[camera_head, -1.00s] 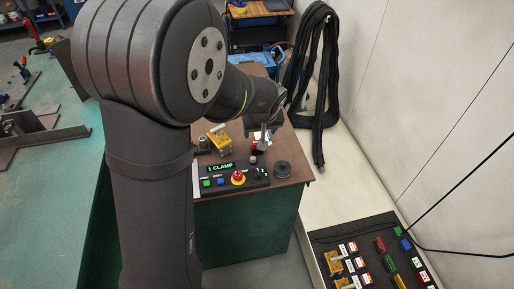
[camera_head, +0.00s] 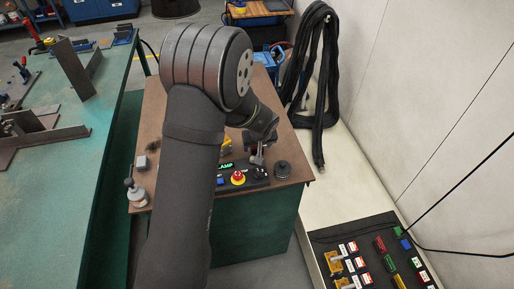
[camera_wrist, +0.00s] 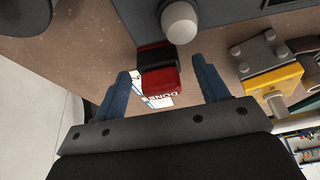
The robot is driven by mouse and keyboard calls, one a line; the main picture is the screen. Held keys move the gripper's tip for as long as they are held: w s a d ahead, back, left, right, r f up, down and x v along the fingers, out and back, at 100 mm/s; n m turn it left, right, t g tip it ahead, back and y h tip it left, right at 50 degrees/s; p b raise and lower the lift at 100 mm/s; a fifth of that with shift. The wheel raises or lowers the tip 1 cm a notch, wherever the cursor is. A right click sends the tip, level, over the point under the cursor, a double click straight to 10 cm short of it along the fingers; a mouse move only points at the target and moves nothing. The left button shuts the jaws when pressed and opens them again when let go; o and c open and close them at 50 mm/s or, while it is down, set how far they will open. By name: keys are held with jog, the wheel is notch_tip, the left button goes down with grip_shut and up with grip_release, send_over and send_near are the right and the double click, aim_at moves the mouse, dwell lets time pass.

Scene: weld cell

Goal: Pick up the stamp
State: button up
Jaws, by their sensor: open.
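The stamp (camera_wrist: 161,82), a red block with a black part and a white label reading "DONE", shows in the wrist view between my fingertips. It stands on the brown table top (camera_wrist: 100,55). My gripper (camera_wrist: 168,86) is open, with one blue finger to the left of the stamp and one to the right, and gaps seem to show on both sides. In the head view my gripper (camera_head: 257,157) is low over the table, behind the control box, and it and my arm largely hide the stamp.
A dark control box (camera_head: 257,182) with a red button on yellow (camera_head: 238,178) stands just in front. Its grey knob (camera_wrist: 180,22) is close to the stamp in the wrist view. A round black object (camera_head: 282,170) stands beside the box.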

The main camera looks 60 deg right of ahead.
jog(key=shift+w+d+f, duration=0.2)
jog(key=shift+f, duration=0.45)
jog(key=shift+c, duration=0.5)
jog(key=c, duration=1)
jog(key=shift+r, duration=0.1)
jog(key=shift+r, duration=0.45)
jog(key=r, duration=0.3)
jog(key=shift+s+r, duration=0.35)
jog(key=s+r, duration=0.2)
jog(key=s, duration=0.1)
jog(key=s+a+r, duration=0.1)
jog(key=s+r, duration=0.1)
jog(key=s, duration=0.2)
jog(key=s+a+r, duration=0.1)
jog(key=s+r, duration=0.1)
jog(key=s, duration=0.1)
jog(key=shift+s+a+r, duration=0.15)
jog(key=shift+s, duration=0.25)
